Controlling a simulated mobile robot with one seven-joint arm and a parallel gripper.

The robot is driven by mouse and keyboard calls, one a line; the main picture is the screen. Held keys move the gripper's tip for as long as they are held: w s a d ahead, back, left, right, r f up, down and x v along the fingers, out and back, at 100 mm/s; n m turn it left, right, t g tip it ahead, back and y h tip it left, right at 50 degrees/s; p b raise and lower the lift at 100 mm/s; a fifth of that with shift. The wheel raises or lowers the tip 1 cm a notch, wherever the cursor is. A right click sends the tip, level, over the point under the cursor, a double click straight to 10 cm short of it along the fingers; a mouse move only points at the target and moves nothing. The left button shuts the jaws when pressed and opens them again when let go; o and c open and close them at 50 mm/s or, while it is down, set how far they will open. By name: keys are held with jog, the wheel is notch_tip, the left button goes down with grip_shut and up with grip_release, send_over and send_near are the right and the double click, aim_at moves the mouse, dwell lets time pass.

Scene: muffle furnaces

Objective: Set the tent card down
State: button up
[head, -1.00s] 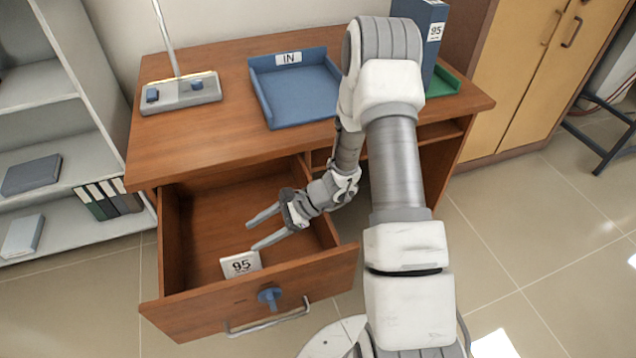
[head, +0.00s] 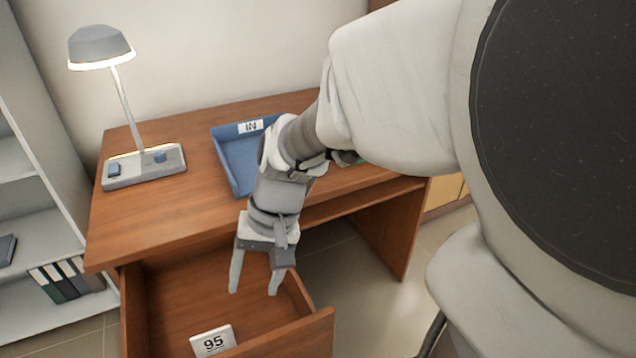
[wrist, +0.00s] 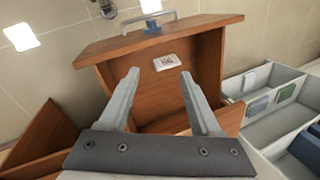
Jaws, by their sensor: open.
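The white tent card (head: 213,341) marked 95 is inside the open desk drawer (head: 165,290), near the drawer's front panel. It also shows in the wrist view (wrist: 166,62), close to the front panel with the handle. My gripper (head: 254,288) is open and empty, pointing down over the drawer, behind and to the right of the card in the head view. In the wrist view the two fingers (wrist: 155,82) are apart, with the card beyond their tips. The gripper does not touch the card.
A grey shelf unit (head: 40,225) with binders stands left of the desk. The desktop's front left is clear.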

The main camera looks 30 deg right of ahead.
jog(key=s+d+r+n+t+h, duration=0.1)
jog(key=s+d+r+n+t, duration=0.1)
jog(key=r, duration=0.3)
jog(key=s+d+r+n+t+h, duration=0.1)
jog(key=s+d+r+t+h, duration=0.1)
jog(key=s+r+t, duration=0.1)
jog(key=shift+s+d+r+n+h, duration=0.3)
jog(key=shift+r+n, duration=0.1)
jog(key=shift+r, duration=0.5)
